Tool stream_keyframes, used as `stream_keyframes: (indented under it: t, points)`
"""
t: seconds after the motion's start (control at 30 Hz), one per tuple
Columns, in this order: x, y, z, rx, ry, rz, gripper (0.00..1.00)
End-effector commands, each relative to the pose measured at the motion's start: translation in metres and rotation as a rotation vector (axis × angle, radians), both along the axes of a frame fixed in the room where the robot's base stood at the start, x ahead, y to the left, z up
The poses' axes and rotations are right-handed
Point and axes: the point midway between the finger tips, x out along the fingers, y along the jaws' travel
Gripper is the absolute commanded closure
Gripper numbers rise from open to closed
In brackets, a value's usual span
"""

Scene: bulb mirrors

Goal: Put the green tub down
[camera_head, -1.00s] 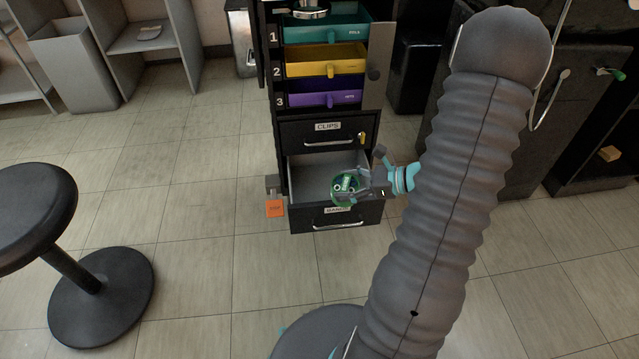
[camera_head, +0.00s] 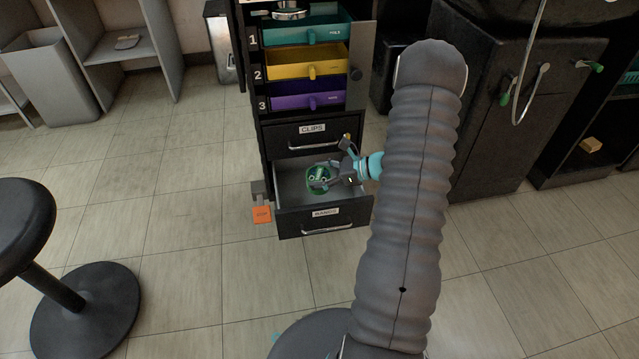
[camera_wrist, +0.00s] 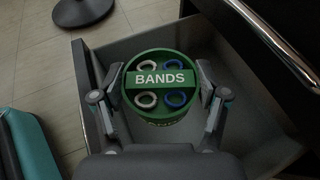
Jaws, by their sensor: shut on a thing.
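The green tub (camera_wrist: 161,110) is round, with a bar labelled BANDS across its top and grey and blue rings beside the bar. My gripper (camera_wrist: 158,88) is shut on the tub, one finger on each side. In the head view the tub (camera_head: 318,179) and my gripper (camera_head: 322,182) are over the open bottom drawer (camera_head: 350,199) of the black cabinet, within its walls. The wrist view shows the grey drawer floor (camera_wrist: 245,125) around the tub. I cannot tell whether the tub's base touches the floor.
Above the open drawer is a shut drawer labelled CLIPS (camera_head: 312,134). Higher up are purple (camera_head: 308,95), yellow (camera_head: 305,64) and teal (camera_head: 305,32) numbered trays. An orange tag (camera_head: 262,214) hangs at the cabinet's left. A black stool (camera_head: 85,310) stands at left.

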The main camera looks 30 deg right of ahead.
Motion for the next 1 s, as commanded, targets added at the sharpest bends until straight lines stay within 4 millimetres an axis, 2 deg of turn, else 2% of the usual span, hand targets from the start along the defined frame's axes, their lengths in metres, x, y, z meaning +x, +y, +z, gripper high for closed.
stream_keyframes:
  t: [0.2, 1.0]
  points:
    - [-0.001, 0.0, -0.03, 0.002, 0.002, 0.0, 0.63]
    - [-0.001, 0.0, -0.045, 0.0, 0.0, -0.001, 0.63]
